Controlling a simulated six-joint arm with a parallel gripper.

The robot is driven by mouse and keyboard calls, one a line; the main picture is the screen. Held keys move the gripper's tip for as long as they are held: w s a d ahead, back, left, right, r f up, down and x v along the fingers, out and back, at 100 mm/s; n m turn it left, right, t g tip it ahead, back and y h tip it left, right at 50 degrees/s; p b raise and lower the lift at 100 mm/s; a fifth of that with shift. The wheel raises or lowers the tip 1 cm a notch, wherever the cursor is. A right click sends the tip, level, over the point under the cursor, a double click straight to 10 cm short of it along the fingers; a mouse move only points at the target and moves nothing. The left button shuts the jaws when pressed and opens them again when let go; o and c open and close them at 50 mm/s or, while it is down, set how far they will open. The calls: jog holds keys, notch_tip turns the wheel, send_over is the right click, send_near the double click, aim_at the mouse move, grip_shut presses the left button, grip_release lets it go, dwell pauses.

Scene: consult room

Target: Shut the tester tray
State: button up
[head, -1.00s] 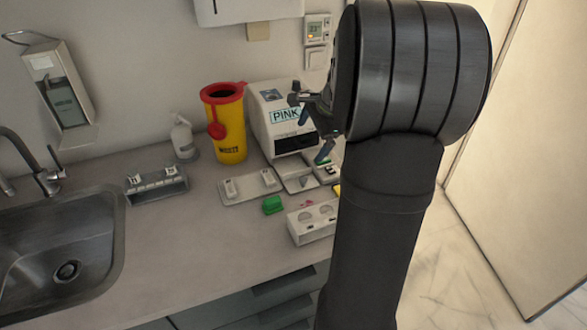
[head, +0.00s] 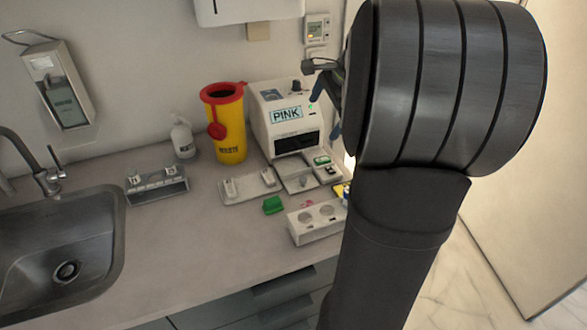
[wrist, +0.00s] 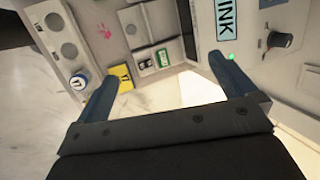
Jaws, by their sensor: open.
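The tester (head: 287,118) is a white box with a PINK label and a dark front slot, standing against the wall. Its flat grey tray (head: 298,184) sticks out in front below the slot. In the wrist view the tester (wrist: 252,62) is at the right, with a knob and a green light, and the tray (wrist: 157,22) lies at the top, left of the slot. My gripper (head: 327,106) is open and empty, above and to the right of the tester's front. The wrist view shows its two fingers (wrist: 163,66) apart, with nothing between them; the tray is beyond them.
A small holder with a green-and-white piece (head: 321,161) lies right of the tray. A yellow waste bin (head: 229,140) stands left. The sink (head: 70,235) is far left.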

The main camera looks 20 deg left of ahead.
jog(key=shift+d+r, duration=0.2)
jog(key=shift+r, duration=0.25)
